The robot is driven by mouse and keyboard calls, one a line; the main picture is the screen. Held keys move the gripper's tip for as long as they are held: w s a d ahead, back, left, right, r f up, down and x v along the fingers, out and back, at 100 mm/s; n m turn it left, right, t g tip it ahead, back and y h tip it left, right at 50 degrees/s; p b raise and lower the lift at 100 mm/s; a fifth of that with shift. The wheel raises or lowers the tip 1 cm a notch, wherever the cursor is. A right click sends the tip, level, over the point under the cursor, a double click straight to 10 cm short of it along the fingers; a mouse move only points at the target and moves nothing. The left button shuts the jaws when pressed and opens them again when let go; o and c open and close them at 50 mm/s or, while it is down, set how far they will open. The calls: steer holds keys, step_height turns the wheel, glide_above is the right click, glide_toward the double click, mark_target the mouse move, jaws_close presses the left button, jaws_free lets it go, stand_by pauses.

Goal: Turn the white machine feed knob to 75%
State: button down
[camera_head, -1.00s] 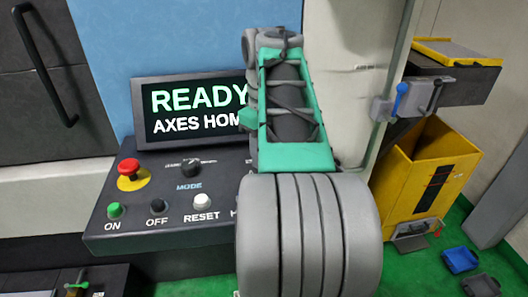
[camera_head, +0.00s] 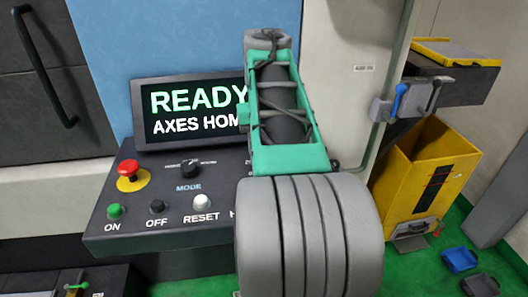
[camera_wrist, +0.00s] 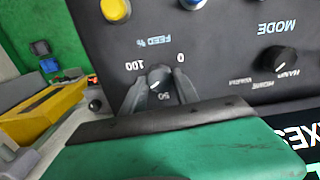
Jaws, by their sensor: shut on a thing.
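The feed knob (camera_wrist: 158,74) is small and dark grey in the wrist view, under the upside-down label FEED %. Its scale reads 100 at the left, 50 below and 0 at the right. My gripper (camera_wrist: 160,88) has one finger on each side of the knob and is shut on it. A small pale mark shows on the knob, but its exact setting is hard to read. In the head view my own arm hides the feed knob and the gripper.
The MODE knob (camera_wrist: 278,60) stands close beside in the wrist view. A yellow button (camera_wrist: 115,10) is near the top. In the head view the panel carries a red emergency stop (camera_head: 130,172), a green ON button (camera_head: 114,211) and a READY screen (camera_head: 190,110).

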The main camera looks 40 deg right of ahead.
stand_by(0.4)
steer(key=c, duration=0.9)
jaws_free()
step_height(320, 180, up, 8)
steer(key=shift+f+p, duration=0.1)
steer(key=shift+p, duration=0.25)
